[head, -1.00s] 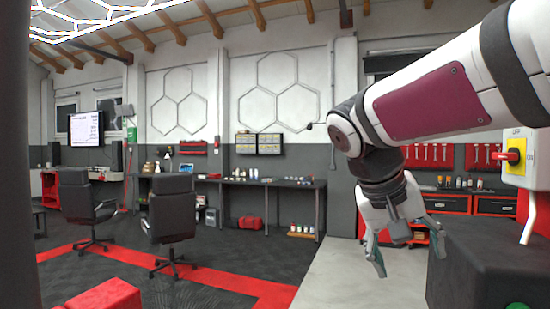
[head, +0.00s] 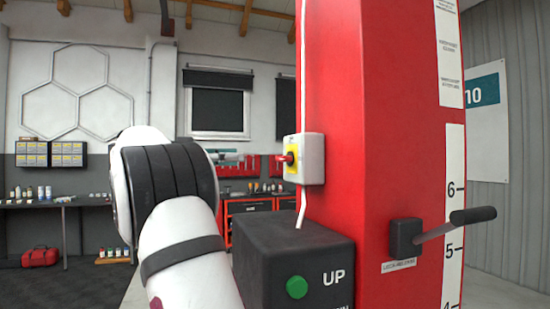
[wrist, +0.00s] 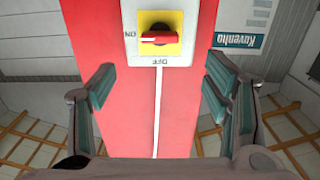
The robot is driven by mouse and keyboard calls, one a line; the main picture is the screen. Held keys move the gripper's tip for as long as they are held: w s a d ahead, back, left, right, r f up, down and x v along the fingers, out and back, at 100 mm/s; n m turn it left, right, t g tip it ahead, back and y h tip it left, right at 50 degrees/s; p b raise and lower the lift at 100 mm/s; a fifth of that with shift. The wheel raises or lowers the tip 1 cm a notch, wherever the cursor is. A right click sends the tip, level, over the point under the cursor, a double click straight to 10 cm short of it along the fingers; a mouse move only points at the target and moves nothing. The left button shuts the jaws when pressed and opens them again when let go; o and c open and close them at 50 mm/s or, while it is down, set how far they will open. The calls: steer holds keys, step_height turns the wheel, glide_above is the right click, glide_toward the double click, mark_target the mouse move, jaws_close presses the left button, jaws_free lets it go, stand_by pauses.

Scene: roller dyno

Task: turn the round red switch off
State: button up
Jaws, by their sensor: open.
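The round red switch (head: 289,158) sits on a yellow plate on a pale box, fixed to the side of a red column. In the wrist view the red switch (wrist: 157,38) is upside down, with its handle lying level towards the ON mark at picture left; OFF is below it. My gripper (wrist: 161,78) is open and empty, its two fingers spread either side of the column's face, with the switch beyond the fingertips and near the centre line.
A black box with a green UP button (head: 297,287) stands below the switch. A lever with a black grip (head: 472,216) sticks out from the red column (head: 385,130) at the right. A white cable (wrist: 156,110) runs from the switch box. Workbenches stand behind.

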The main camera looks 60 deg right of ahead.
mark_target(278, 158)
steer(key=p+x, duration=0.3)
steer(key=x, duration=0.7)
steer(key=shift+s+d, duration=0.2)
steer(key=shift+s, duration=0.1)
steer(key=shift+s+d+p, duration=0.35)
steer(key=shift+d, duration=0.2)
steer(key=shift+c, duration=0.2)
steer(key=c, duration=1.1)
